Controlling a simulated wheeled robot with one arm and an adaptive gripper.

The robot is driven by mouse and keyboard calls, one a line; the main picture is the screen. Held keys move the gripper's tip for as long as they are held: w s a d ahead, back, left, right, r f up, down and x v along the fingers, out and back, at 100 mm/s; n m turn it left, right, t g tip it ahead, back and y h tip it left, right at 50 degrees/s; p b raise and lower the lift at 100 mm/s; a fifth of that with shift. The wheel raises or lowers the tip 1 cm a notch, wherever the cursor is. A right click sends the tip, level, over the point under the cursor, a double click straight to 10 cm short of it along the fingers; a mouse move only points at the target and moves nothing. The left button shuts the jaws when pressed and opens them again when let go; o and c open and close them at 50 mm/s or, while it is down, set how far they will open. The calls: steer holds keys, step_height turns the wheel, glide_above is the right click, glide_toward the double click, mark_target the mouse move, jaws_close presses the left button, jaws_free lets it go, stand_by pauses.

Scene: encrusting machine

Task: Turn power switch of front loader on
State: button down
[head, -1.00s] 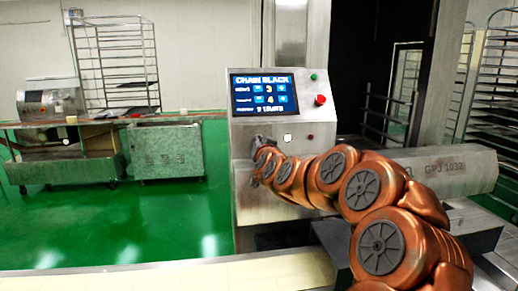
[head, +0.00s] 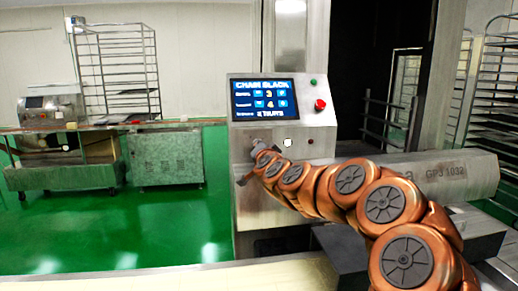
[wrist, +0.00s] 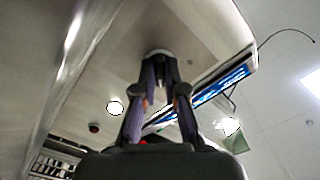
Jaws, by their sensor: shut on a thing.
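The front loader is a steel machine with a slanted control panel (head: 312,150) and a lit blue screen (head: 263,98). Its power switch sits at the lower left of the panel, mostly hidden behind my gripper (head: 256,146). In the wrist view my gripper (wrist: 160,72) has its two fingers converging on a small pale-topped knob (wrist: 158,53), which looks like the power switch. The fingers are closed on it, against the panel face. The knob's exact turn angle cannot be made out.
A red button (head: 320,104), a green button (head: 313,83) and a white square button (head: 288,142) are on the panel. A steel beam (head: 440,172) extends right, behind my arm. Green floor (head: 130,235) is clear at left. A worktable (head: 65,178) stands farther back.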

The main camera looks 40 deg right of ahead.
steer(key=c, duration=1.2)
jaws_free()
steer(key=shift+c, duration=0.2)
steer(key=v, duration=1.2)
steer(key=shift+a, duration=0.1)
